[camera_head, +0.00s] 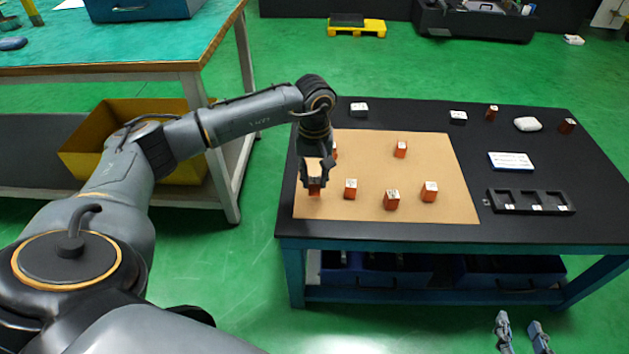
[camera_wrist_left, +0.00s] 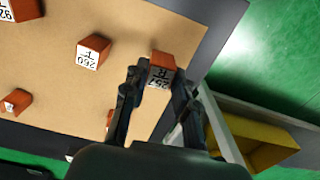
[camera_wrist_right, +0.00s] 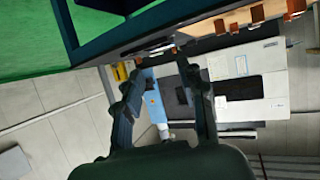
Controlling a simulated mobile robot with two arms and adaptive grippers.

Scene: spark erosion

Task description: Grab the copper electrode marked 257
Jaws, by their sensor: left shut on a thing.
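The copper electrode marked 257 (camera_wrist_left: 160,72) is a small orange-brown block with a white label, seen in the left wrist view between the fingertips of my left gripper (camera_wrist_left: 157,84). In the head view my left gripper (camera_head: 314,178) is shut on this electrode (camera_head: 314,191) at the left edge of the brown board (camera_head: 420,212). Whether the block touches the board is unclear. An electrode labelled 260 (camera_wrist_left: 93,51) stands beside it in the left wrist view. My right gripper (camera_wrist_right: 165,95) is open and empty in its wrist view, apart from the table.
Other copper electrodes stand on the board, including ones at the front (camera_head: 391,200), right (camera_head: 429,192) and back (camera_head: 401,149). A black slotted holder (camera_head: 492,202) and a white-and-blue card (camera_head: 511,161) lie right of the board on the black table (camera_head: 395,235).

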